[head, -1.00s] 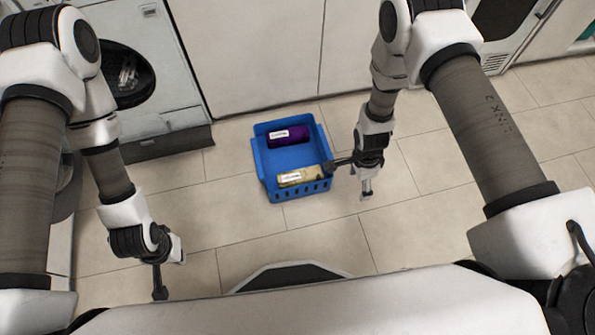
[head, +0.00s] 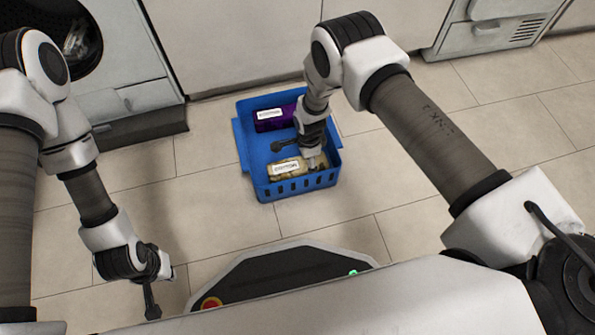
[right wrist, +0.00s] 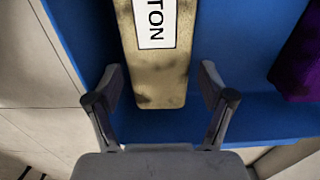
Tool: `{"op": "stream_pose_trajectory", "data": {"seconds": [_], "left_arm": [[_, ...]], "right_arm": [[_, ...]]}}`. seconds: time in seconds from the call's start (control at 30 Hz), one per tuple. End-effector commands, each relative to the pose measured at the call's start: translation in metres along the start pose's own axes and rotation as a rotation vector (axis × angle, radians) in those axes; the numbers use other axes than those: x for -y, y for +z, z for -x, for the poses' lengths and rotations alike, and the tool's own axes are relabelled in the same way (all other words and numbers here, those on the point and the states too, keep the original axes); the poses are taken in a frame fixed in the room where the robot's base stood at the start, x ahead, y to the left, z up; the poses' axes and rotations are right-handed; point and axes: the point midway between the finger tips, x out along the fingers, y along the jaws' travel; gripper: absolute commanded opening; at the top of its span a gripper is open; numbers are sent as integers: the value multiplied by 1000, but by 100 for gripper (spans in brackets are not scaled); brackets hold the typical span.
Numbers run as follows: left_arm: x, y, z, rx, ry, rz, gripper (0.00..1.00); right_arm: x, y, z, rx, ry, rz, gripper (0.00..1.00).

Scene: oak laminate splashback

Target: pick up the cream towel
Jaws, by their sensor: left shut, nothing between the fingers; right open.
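The cream towel (head: 287,176) is a rolled bundle with a white label, lying in the blue basket (head: 240,145) on the floor, along its near side. My right gripper (head: 302,158) is over the basket by the right end of the towel. In the right wrist view the open gripper (right wrist: 157,78) has one finger on each side of the towel's (right wrist: 160,82) near end, with nothing held. I cannot tell how far the fingertips are above it. My left gripper (head: 153,298) hangs shut and empty at the lower left, away from the basket.
A purple rolled towel (head: 268,119) lies at the far side of the basket and also shows at the right wrist view's right edge (right wrist: 302,62). White cabinets (head: 230,45) and a front-loading machine (head: 125,60) stand behind. The tiled floor around the basket is clear.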

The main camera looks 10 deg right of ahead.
Motion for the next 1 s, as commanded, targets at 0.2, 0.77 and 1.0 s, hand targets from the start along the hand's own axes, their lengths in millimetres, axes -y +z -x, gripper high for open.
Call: {"op": "stream_pose_trajectory", "data": {"seconds": [0.2,0.77,1.0], "left_arm": [[1,-1,-27,-3,-1,5,0],[1,-1,-24,-3,-1,6,0],[0,-1,-8,-2,0,4,0]], "right_arm": [[-2,-3,-41,0,1,0,81],[-1,-3,-38,0,0,0,26],[0,-3,-12,0,-1,1,25]]}}
